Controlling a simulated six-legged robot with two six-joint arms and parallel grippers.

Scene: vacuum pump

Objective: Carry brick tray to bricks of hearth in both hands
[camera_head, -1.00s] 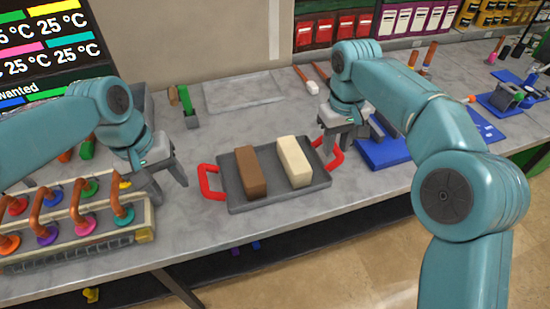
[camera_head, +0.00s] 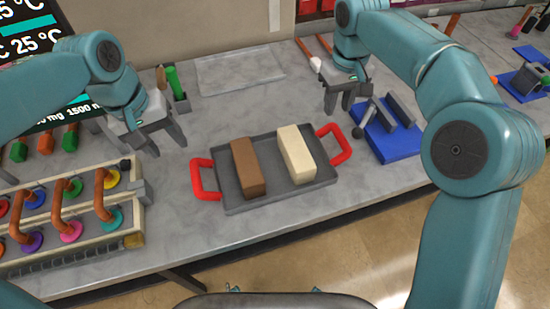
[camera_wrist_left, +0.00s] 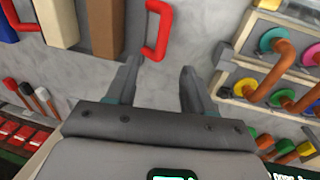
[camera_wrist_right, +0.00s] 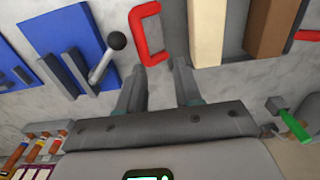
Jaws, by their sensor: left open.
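The brick tray (camera_head: 280,192) is dark grey and lies on the grey worktop, with a red handle at each end. A brown brick (camera_head: 246,168) and a cream brick (camera_head: 297,155) lie on it. My left gripper (camera_head: 162,150) is open and empty, up and left of the left red handle (camera_head: 203,180); that handle shows ahead of its fingers in the left wrist view (camera_wrist_left: 158,30). My right gripper (camera_head: 342,108) is open and empty, behind the right red handle (camera_head: 335,145), which shows just beyond its fingers in the right wrist view (camera_wrist_right: 146,35). Neither gripper touches a handle.
A blue base with grey plates and a black-knobbed lever (camera_head: 385,135) stands close right of the tray. A rack of copper pipes on coloured discs (camera_head: 75,215) stands at the left. A flat pale slab (camera_head: 240,72) lies behind. Worktop in front of the tray is clear.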

